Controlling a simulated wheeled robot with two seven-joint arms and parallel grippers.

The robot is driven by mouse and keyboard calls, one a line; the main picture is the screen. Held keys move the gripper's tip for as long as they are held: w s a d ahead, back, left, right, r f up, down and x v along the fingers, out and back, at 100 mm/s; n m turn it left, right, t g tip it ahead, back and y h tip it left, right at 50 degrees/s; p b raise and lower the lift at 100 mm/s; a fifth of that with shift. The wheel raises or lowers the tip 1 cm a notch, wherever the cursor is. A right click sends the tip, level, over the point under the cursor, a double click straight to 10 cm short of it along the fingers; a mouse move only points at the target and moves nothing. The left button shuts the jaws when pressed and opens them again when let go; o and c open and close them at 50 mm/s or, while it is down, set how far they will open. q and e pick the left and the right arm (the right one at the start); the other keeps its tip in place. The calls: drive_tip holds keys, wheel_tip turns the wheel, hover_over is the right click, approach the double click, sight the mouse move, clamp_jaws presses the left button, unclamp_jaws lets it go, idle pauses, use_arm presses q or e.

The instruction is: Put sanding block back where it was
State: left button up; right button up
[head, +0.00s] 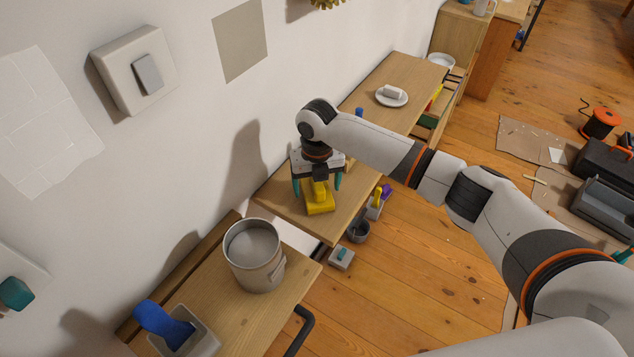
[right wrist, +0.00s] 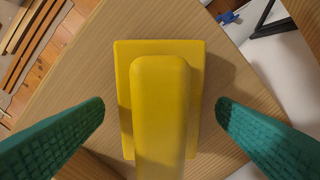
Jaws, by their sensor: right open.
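A yellow block with a raised handle (head: 321,206), which looks like the sanding block, rests flat on the wooden worktop (head: 290,200) in the head view. It also fills the middle of the right wrist view (right wrist: 160,115). My right gripper (head: 317,187) is above it, pointing down, with its teal fingers open. In the right wrist view, one finger is on each side of the handle, with visible gaps between fingers and block. The gripper partly hides the handle in the head view. My left gripper is not in view.
A metal can (head: 254,262) stands on the nearer worktop, beside a grey tray (head: 200,340) with a blue tool. A white plate (head: 391,97) holding a roll sits further along. Below, a grey bucket (head: 357,231) and small boxes are on the floor. The wall runs close behind.

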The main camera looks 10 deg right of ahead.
wheel_tip(320, 180, up, 12)
drive_tip(key=shift+r+b, duration=0.15)
drive_tip(key=shift+b, duration=0.2)
